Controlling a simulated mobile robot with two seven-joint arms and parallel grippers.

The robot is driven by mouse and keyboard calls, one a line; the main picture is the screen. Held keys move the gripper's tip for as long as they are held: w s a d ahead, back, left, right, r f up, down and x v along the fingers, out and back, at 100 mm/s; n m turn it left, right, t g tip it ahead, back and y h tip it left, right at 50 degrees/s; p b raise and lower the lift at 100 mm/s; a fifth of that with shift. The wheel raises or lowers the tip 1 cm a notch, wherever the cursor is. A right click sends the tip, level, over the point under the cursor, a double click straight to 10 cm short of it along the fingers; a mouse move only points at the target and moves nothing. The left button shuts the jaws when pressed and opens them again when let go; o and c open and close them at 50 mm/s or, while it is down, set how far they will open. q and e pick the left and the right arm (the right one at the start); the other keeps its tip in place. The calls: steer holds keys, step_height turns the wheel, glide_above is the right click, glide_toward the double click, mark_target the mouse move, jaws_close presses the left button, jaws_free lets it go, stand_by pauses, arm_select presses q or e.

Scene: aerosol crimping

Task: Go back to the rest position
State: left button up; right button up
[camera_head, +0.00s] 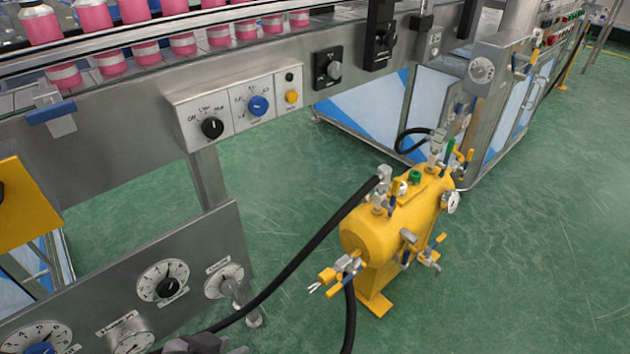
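Neither of my grippers and neither of my arms shows in the head view. The steel crimping machine (200,240) fills the left side. Its upper control box (232,108) has a black knob (212,128), a blue knob (258,105) and a small yellow button (292,97). A lower panel (150,275) carries several round dials. Pink cans (145,52) stand in a row on the conveyor at the upper left.
A yellow tank (395,225) with valves stands on the green floor (540,240). A black hose (310,245) runs from it to the machine's lower front. A yellow panel (22,205) juts in at the left edge. Open floor lies at the right.

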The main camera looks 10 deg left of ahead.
arm_select(q)
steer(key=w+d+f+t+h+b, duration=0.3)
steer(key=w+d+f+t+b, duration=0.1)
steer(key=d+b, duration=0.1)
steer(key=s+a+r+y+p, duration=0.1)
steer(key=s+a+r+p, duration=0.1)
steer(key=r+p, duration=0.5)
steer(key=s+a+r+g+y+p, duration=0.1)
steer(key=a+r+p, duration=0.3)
steer(key=p, duration=1.6)
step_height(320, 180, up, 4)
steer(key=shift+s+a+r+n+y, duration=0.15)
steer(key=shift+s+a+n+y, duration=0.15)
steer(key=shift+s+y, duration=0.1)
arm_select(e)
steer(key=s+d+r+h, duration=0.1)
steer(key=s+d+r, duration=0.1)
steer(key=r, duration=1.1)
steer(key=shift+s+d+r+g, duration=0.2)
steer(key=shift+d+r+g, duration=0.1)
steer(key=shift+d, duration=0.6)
